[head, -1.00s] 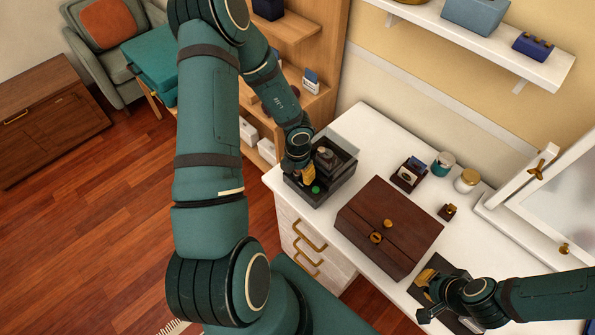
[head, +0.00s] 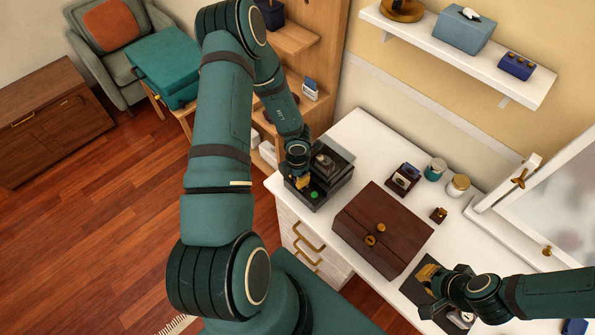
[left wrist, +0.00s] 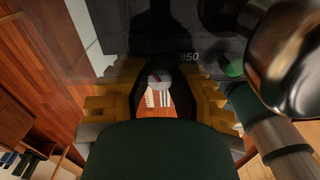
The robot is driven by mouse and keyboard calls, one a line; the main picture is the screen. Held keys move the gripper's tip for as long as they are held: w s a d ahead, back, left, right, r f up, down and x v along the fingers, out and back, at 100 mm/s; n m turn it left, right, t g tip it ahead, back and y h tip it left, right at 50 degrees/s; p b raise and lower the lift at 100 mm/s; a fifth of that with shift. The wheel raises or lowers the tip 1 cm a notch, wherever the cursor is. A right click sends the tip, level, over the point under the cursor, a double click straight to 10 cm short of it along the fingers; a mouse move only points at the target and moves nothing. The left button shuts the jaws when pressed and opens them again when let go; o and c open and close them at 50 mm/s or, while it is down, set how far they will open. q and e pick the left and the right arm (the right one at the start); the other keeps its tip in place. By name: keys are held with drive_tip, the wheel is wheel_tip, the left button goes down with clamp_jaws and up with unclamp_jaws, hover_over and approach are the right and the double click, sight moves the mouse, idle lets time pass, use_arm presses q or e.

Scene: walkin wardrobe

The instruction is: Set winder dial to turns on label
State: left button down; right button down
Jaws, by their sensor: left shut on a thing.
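The dark watch winder (head: 343,177) stands at the left end of the white dresser top, with a clear lid and a green button (head: 314,194) on its front. My left gripper (head: 301,182) is at its front left, shut on the dial. In the left wrist view the dial (left wrist: 160,80) shows as a pale round face with a reddish mark between the yellow finger pads. A number that looks like 950 (left wrist: 188,57) is on the winder beside it. The pointer setting is too small to read. My right gripper (head: 426,290) seems open, low over the dresser's right part.
A brown wooden box (head: 383,230) stands right of the winder. Behind it are a small dark card holder (head: 404,179), two jars (head: 458,186) and a small brown bottle (head: 438,215). A white-framed mirror (head: 560,215) stands at right. Wooden shelving (head: 330,60) rises behind the winder.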

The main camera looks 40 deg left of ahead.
use_arm(q)
drive_tip(key=shift+m, duration=0.3)
drive_tip(key=c, duration=0.7)
unclamp_jaws()
drive_tip(key=shift+c, duration=0.2)
wheel_tip(320, 180, up, 12)
